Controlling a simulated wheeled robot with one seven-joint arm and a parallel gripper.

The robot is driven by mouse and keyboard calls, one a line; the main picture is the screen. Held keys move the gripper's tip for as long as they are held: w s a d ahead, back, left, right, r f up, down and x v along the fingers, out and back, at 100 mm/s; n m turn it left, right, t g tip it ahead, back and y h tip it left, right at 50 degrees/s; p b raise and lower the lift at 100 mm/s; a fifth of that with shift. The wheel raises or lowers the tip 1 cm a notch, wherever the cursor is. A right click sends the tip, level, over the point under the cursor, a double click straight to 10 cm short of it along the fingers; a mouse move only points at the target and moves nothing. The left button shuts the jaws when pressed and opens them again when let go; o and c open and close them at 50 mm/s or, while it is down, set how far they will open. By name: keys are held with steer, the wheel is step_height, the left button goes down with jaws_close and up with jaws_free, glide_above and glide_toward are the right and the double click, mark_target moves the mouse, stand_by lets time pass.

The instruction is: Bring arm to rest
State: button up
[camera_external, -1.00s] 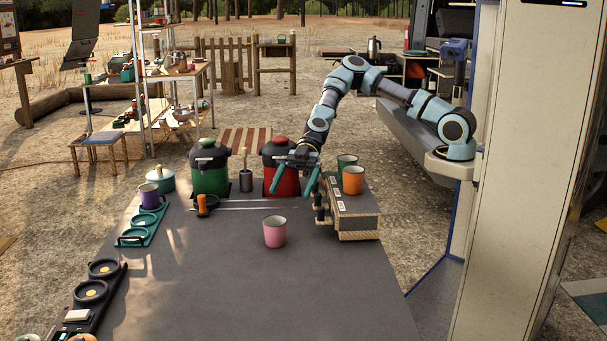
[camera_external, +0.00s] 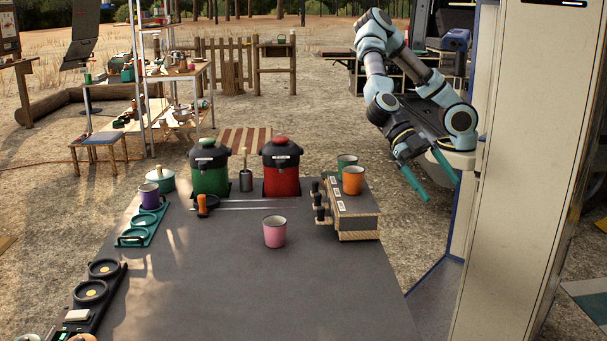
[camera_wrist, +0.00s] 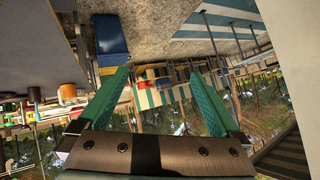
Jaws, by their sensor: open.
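My gripper (camera_external: 434,180) is open and empty in the external view. It hangs in the air to the right of the grey table (camera_external: 240,295), clear of everything on it. Its two teal fingers point down and are spread apart. The arm is folded back close to its mount at the van's side. In the wrist view my gripper (camera_wrist: 160,95) shows both teal fingers wide apart with nothing between them. That view looks tilted, with the ground and scene behind the fingers.
On the table stand a pink cup (camera_external: 275,232), a green urn (camera_external: 210,172), a red urn (camera_external: 281,172) and a box (camera_external: 357,222) bearing an orange cup (camera_external: 353,180) and a green cup (camera_external: 346,161). The van's pale panel (camera_external: 530,150) is close right of the arm.

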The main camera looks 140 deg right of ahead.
steer(key=s+d+f+m+g+h, duration=0.2)
steer(key=s+d+f+m+h, duration=0.3)
steer(key=s+f, duration=0.45)
steer(key=s+d+r+m+h, duration=0.2)
steer(key=s+d+m, duration=0.1)
steer(key=d, duration=0.3)
steer(key=s+d+r+m+t+h+p, duration=0.1)
steer(key=s+d+r+m+h, duration=0.1)
steer(key=d, duration=0.4)
steer(key=shift+s+r+m+t+h, duration=0.35)
steer(key=shift+s+m+h, duration=0.55)
steer(key=shift+m, duration=0.3)
